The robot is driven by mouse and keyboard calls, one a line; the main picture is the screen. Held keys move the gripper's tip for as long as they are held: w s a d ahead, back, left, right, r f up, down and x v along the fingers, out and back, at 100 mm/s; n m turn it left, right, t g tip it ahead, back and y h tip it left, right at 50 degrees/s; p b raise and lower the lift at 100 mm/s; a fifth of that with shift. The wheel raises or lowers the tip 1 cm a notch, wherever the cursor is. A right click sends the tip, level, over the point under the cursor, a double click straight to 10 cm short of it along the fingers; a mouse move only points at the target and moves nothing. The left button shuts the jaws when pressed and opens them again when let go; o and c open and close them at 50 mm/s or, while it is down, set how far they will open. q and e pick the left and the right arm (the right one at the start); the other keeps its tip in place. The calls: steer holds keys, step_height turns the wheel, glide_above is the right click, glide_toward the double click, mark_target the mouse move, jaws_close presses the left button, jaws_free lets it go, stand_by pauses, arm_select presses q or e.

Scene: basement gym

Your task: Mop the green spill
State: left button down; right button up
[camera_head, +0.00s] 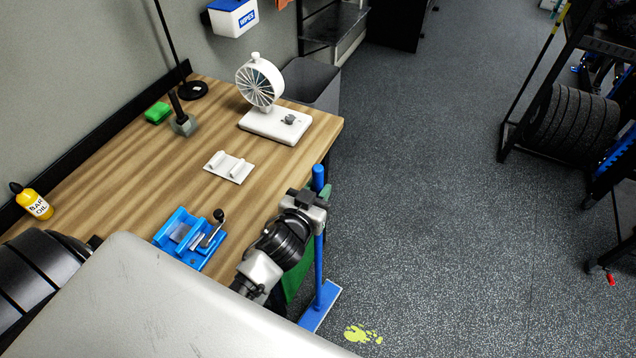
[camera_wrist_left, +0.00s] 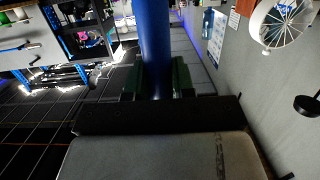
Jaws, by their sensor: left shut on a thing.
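The green spill (camera_head: 362,334) is a small yellow-green patch on the dark speckled floor at the bottom of the head view. The blue mop (camera_head: 319,252) stands roughly upright beside the table, its flat blue head (camera_head: 320,306) low, just left of the spill and apart from it in the picture. I cannot tell whether the head touches the floor. My left gripper (camera_head: 318,199) is shut on the mop's handle near its top. In the left wrist view the blue handle (camera_wrist_left: 155,45) runs between the green fingers. My right gripper is not in view.
A wooden table (camera_head: 120,180) fills the left, holding a white fan (camera_head: 260,83), a blue clamp device (camera_head: 190,240) and a yellow bottle (camera_head: 35,203). A grey bin (camera_head: 312,84) stands behind it. A weight rack (camera_head: 570,122) stands at right. The floor between is clear.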

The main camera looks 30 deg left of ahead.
arm_select(q)
steer(key=shift+w, duration=0.1)
steer(key=shift+r+n+y, duration=0.35)
steer(key=shift+n+y, duration=0.15)
steer(key=shift+y, duration=0.1)
steer(key=shift+r+n+y+b, duration=0.2)
steer(key=shift+n+y+b, duration=0.2)
steer(key=shift+y, duration=0.1)
steer(key=shift+f+b, duration=1.95)
steer(key=shift+f, duration=0.45)
